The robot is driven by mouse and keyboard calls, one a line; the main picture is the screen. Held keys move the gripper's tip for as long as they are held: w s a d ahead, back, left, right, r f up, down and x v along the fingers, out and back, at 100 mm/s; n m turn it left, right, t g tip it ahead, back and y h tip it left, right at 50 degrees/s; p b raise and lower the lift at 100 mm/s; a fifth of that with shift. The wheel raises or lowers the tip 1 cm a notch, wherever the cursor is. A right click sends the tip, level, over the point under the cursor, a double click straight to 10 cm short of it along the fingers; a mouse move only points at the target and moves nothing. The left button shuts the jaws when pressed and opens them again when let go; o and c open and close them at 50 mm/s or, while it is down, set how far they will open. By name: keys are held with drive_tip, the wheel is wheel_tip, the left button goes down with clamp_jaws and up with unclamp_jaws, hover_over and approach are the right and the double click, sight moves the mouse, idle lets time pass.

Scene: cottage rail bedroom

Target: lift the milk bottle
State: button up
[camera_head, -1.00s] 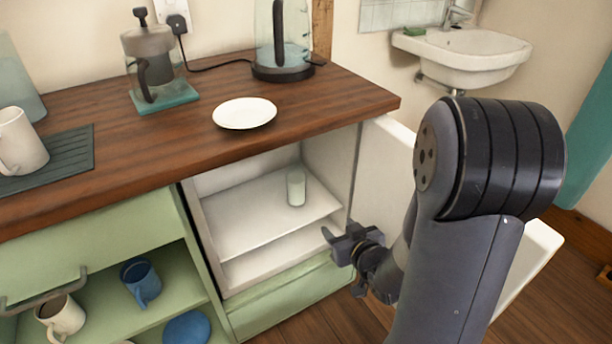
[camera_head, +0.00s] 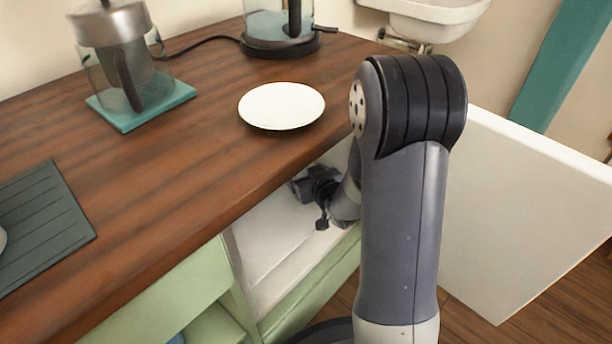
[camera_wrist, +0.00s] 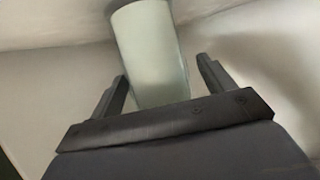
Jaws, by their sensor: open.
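The milk bottle (camera_wrist: 153,55) is a pale, greenish-white cylinder standing in the white compartment. My gripper (camera_wrist: 160,85) is open, one finger on each side of the bottle, and I see no clear contact. In the head view my gripper (camera_head: 308,188) is inside the compartment under the counter. The bottle is hidden there behind the counter edge and my arm.
The wooden counter (camera_head: 190,175) overhangs the compartment. A white plate (camera_head: 282,105) lies near its edge, with a glass press (camera_head: 120,75) on a teal mat and a kettle (camera_head: 280,25) behind. The open white door (camera_head: 530,220) stands right of my arm. White walls enclose my gripper.

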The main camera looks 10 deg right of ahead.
drive_tip(key=shift+c, duration=0.4)
drive_tip(key=c, duration=1.2)
drive_tip(key=shift+c, duration=0.5)
drive_tip(key=shift+r, duration=0.3)
